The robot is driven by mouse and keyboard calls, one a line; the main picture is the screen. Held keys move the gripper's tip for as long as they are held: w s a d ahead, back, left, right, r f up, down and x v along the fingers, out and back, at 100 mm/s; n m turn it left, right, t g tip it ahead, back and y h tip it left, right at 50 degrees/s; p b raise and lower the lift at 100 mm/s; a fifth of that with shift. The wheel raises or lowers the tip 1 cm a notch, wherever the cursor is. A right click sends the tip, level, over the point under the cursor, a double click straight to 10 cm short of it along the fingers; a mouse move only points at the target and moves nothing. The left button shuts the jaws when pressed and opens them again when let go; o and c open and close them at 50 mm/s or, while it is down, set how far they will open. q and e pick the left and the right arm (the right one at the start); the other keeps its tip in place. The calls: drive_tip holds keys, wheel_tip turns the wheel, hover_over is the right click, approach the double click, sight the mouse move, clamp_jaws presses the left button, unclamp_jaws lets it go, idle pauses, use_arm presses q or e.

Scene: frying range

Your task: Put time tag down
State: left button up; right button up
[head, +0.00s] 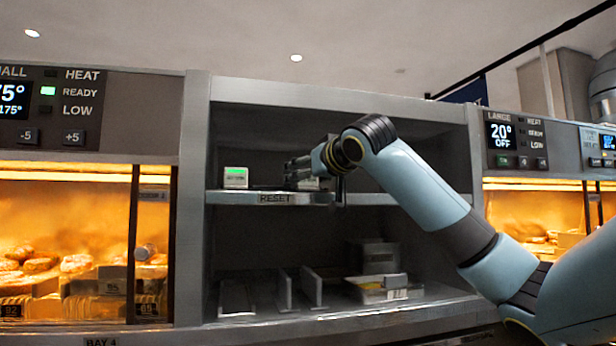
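A small white time tag (236,178) with a lit green display stands upright on the upper shelf (225,197), left of the RESET label (275,198). My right gripper (290,174) reaches in from the right, just above that shelf, with its fingers pointing left. A clear gap lies between its fingertips and the tag. The fingers are small and dark, and I cannot tell whether they are apart or closed. Something pale shows beside the fingers, but I cannot tell whether it is held. My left gripper is not in view.
Below, the lower shelf holds upright dividers (284,290), a grey box (379,257) and a white carton (380,290). Glowing food cabinets flank the bay, with breaded pieces (75,263) at left. A control panel (515,140) is at right. The shelf's side walls bound the space.

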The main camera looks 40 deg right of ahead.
drive_tip(key=shift+r, duration=0.2)
drive_tip(key=b+v, duration=0.6)
drive_tip(key=v, duration=0.6)
drive_tip(key=shift+f, duration=0.25)
